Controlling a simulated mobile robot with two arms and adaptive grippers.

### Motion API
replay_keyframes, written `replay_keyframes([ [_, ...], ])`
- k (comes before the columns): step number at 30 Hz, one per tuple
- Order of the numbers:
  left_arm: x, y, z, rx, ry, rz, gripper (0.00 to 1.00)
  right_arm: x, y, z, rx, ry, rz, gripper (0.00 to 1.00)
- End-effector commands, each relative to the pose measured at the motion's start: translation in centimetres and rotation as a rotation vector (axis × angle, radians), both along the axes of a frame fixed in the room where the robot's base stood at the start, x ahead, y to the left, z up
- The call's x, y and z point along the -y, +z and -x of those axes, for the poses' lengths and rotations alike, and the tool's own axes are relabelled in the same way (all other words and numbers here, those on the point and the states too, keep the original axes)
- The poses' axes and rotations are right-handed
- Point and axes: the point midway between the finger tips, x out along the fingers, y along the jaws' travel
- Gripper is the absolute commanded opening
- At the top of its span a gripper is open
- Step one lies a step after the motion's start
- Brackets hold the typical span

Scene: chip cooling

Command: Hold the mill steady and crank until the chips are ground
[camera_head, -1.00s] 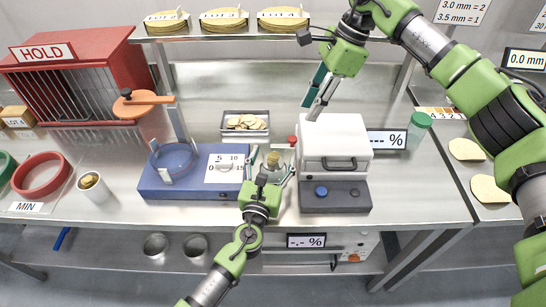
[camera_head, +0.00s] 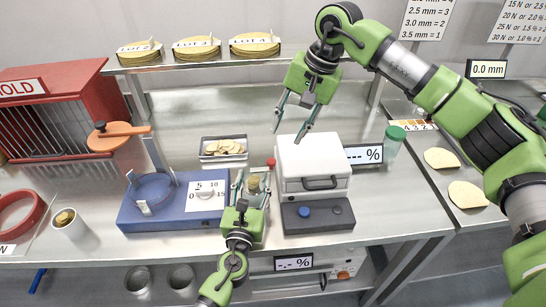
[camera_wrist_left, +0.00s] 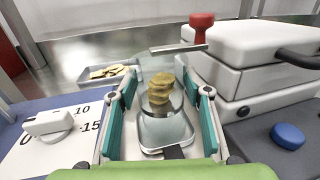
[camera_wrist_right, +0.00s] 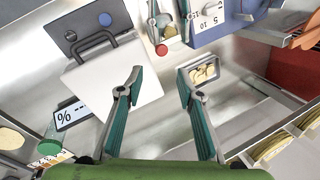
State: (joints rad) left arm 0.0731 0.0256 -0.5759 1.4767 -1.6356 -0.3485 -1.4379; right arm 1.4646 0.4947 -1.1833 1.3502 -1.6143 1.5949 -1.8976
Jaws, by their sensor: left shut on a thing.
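The mill (camera_wrist_left: 163,125) is a small clear cup with golden chips stacked inside. Its crank is a grey bar (camera_wrist_left: 180,48) with a red knob (camera_wrist_left: 202,25) at its right end. My left gripper (camera_wrist_left: 163,90) is shut around the cup, one finger on each side. In the head view the mill (camera_head: 254,184) stands between the blue device and the white box, and the red knob (camera_head: 270,162) shows at its upper right. My right gripper (camera_wrist_right: 160,72) is open and empty. It hangs above and behind the mill; the knob (camera_wrist_right: 161,49) shows beyond its fingertips.
The white lidded box (camera_head: 312,165) stands close on the mill's right. The blue device (camera_head: 165,212) with a dial is on its left. A tray (camera_head: 224,148) of chips lies behind. A green-lidded jar (camera_head: 393,140) and a cup (camera_head: 70,230) stand farther out.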

Motion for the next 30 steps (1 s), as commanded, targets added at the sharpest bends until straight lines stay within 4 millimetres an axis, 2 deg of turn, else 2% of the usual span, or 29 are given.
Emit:
replay_keyframes([
  [9, 0.0, -0.1, 0.0, -0.002, 0.0, 0.0, 0.15, -0.1, 0.7, 1.5, 0.283, 0.617, 0.112, 0.34],
  [15, 0.0, -0.1, 0.0, -0.002, 0.0, 0.0, 0.15, -0.3, 1.1, 2.4, 0.418, 0.929, 0.185, 0.34],
  [23, 0.0, -0.1, 0.0, -0.002, 0.0, 0.0, 0.15, -0.4, 1.1, 2.9, 0.488, 1.102, 0.231, 0.34],
  [26, 0.0, -0.1, 0.0, -0.002, 0.0, 0.0, 0.15, -0.7, 0.3, 2.7, 0.49, 1.113, 0.233, 0.34],
  [30, 0.0, -0.1, 0.0, -0.002, -0.001, 0.0, 0.15, -1.3, -1.8, 2.1, 0.488, 1.111, 0.231, 0.34],
])
